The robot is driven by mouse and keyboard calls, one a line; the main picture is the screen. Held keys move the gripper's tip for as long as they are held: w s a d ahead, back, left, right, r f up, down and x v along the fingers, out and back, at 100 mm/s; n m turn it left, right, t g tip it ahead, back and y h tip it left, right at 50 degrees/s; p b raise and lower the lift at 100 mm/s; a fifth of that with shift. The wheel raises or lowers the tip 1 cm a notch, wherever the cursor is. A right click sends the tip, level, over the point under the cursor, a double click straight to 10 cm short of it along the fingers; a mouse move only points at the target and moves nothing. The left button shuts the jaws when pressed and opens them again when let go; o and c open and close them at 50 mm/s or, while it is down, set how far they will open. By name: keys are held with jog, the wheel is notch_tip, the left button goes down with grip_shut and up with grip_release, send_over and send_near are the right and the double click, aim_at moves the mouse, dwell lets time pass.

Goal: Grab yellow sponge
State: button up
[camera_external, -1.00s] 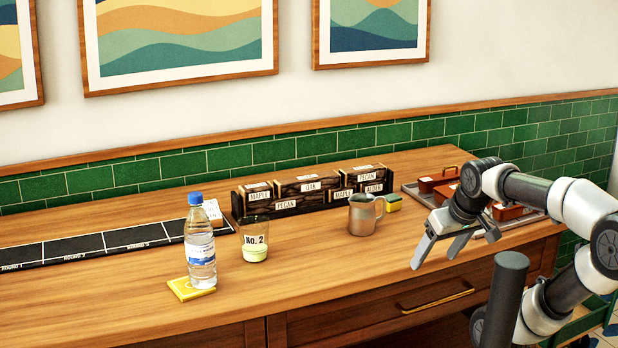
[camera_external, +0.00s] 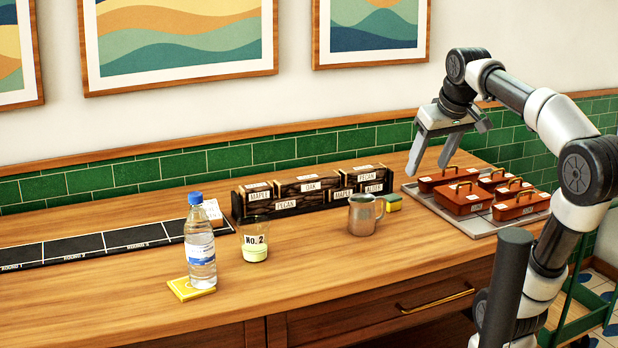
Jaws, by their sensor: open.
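The yellow sponge (camera_external: 393,202), with a green layer, lies on the wooden counter at the back right, just right of the metal mug (camera_external: 364,215) and near the right end of the dark wood box rack. It is small in view, and its left side is close to or partly behind the mug. My gripper (camera_external: 427,172) is open and empty, its fingers pointing down. In the picture it hangs above and to the right of the sponge, apart from it.
A tray (camera_external: 480,228) with several copper-brown boxes sits right of the sponge. The labelled box rack (camera_external: 310,205) stands behind the mug. A bottle (camera_external: 200,250) on a yellow coaster (camera_external: 183,288) and a "NO. 2" glass (camera_external: 254,242) stand left. The counter's front middle is clear.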

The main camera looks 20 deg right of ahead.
jog(key=w+d+r+p, duration=0.2)
jog(key=w+p, duration=0.2)
jog(key=w, duration=0.2)
jog(key=w+d+r+p, duration=0.2)
jog(key=w+p, duration=0.1)
jog(key=w, duration=0.4)
jog(key=n+g+p, duration=0.1)
jog(key=p, duration=0.7)
send_over(392, 196)
jog(key=s, duration=0.2)
jog(key=shift+y, duration=0.4)
notch_tip(392, 196, down, 23)
jog(key=shift+w+r, duration=0.15)
jog(key=shift+r, duration=0.05)
jog(key=x, duration=0.3)
jog(key=s+x, duration=0.1)
jog(key=x, duration=0.1)
jog(key=shift+w+d+f, duration=0.1)
jog(key=shift+f, duration=0.2)
jog(key=shift+w+f, duration=0.2)
jog(key=shift+f, duration=0.1)
